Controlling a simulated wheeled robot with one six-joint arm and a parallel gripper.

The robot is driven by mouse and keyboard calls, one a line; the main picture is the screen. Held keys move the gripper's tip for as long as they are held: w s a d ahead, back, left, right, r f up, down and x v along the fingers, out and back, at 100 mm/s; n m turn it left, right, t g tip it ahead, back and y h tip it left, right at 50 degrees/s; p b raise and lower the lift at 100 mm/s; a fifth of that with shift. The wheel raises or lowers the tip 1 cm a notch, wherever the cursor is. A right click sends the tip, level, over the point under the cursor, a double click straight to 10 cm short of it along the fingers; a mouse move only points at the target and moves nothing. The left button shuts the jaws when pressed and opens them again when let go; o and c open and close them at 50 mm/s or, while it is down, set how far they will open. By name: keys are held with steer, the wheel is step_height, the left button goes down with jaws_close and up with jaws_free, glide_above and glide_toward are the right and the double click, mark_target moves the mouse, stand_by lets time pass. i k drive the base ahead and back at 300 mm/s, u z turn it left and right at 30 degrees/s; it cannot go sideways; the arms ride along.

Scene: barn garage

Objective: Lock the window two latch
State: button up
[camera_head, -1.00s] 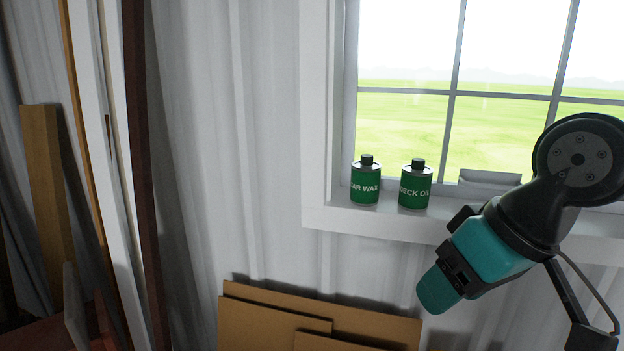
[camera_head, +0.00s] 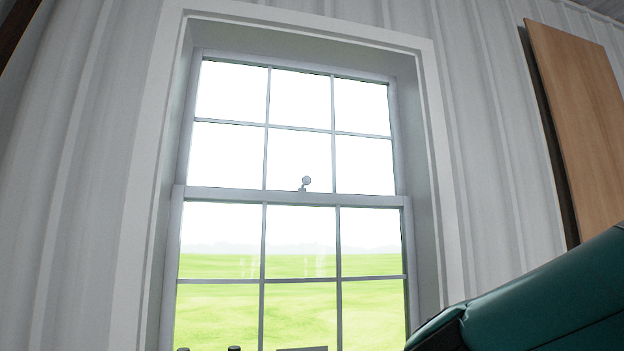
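The window (camera_head: 290,197) fills the middle of the head view, with an upper and a lower sash of several panes. Its latch (camera_head: 305,183) is a small grey piece with a round knob, standing up on the meeting rail at the middle. Whether it is locked I cannot tell. Part of my arm, teal and black, shows at the lower right, well away from the latch. My gripper itself is out of view.
A deep white frame (camera_head: 146,180) surrounds the window. Two dark can tops (camera_head: 234,348) and a grey object (camera_head: 302,349) just show at the bottom edge. A wooden board (camera_head: 580,120) leans on the corrugated wall at right.

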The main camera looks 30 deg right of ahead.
mark_target(306, 179)
steer(key=k, duration=0.7)
steer(key=u, duration=1.45)
steer(key=i, duration=1.25)
steer(key=z, duration=2.9)
steer(key=i, duration=0.5)
steer(key=u, duration=0.15)
